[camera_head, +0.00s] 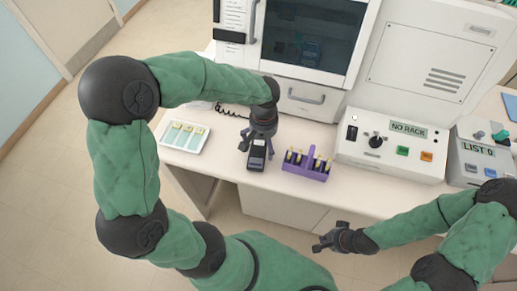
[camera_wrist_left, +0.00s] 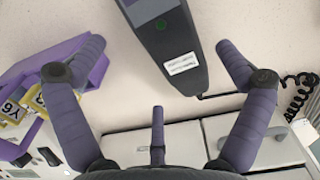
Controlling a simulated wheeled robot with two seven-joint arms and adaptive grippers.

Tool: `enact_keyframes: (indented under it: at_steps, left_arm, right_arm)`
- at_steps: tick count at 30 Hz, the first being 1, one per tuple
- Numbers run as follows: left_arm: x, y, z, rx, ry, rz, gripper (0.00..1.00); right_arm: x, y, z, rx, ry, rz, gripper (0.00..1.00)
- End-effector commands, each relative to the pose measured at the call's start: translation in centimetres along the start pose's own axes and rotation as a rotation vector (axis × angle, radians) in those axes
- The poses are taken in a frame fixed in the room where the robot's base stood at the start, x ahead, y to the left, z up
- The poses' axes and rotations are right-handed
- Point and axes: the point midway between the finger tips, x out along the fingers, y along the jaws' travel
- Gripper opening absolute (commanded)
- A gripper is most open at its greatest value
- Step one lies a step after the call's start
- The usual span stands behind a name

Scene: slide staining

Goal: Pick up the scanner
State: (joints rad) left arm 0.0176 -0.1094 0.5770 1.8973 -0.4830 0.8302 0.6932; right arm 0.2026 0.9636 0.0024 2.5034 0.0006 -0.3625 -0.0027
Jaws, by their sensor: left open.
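The scanner (camera_head: 256,157) is a dark handheld device on the white counter, just below my left gripper (camera_head: 262,132) in the head view. In the left wrist view the scanner (camera_wrist_left: 168,45) shows a green button and a white label, and it lies between the spread fingers of my left gripper (camera_wrist_left: 160,48). Those fingers are open, with a gap visible on both sides of the scanner. Part of the scanner is hidden by the gripper in the head view. My right gripper (camera_head: 328,240) is low in front of the counter, away from the scanner; its fingers are too small to judge.
A purple rack (camera_head: 304,171) with yellow-topped slides stands close to the right of the scanner. A white tray (camera_head: 203,146) with several slides lies to the left. A black coiled cord (camera_wrist_left: 298,92) runs beside the scanner. The NO RACK box (camera_head: 389,150) stands further right.

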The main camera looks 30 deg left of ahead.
Motion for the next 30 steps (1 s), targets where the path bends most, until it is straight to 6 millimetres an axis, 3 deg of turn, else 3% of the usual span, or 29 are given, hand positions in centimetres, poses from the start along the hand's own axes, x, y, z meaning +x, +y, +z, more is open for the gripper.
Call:
enact_keyframes:
  at_steps: [8,16,17,23,30]
  left_arm:
    - [4.0,-0.4,-0.6,0.001,-0.004,-0.001,1.00]
    - [4.3,-0.4,-0.7,0.001,0.000,0.000,1.00]
    - [4.3,-0.4,-0.7,0.001,0.000,0.000,0.94]
    - [4.3,-0.4,-0.7,0.001,-0.001,0.000,0.38]
    - [4.3,-0.4,-0.7,0.001,-0.001,0.000,0.37]
  right_arm:
    - [1.0,0.4,0.0,0.000,0.000,0.000,0.00]
    - [1.0,0.4,0.0,0.000,0.000,0.000,0.00]
    - [1.0,0.3,0.0,0.000,0.000,0.000,0.00]
    - [1.0,0.4,0.0,0.000,0.000,0.000,0.00]
    - [1.0,0.4,0.0,0.000,0.000,0.000,0.00]
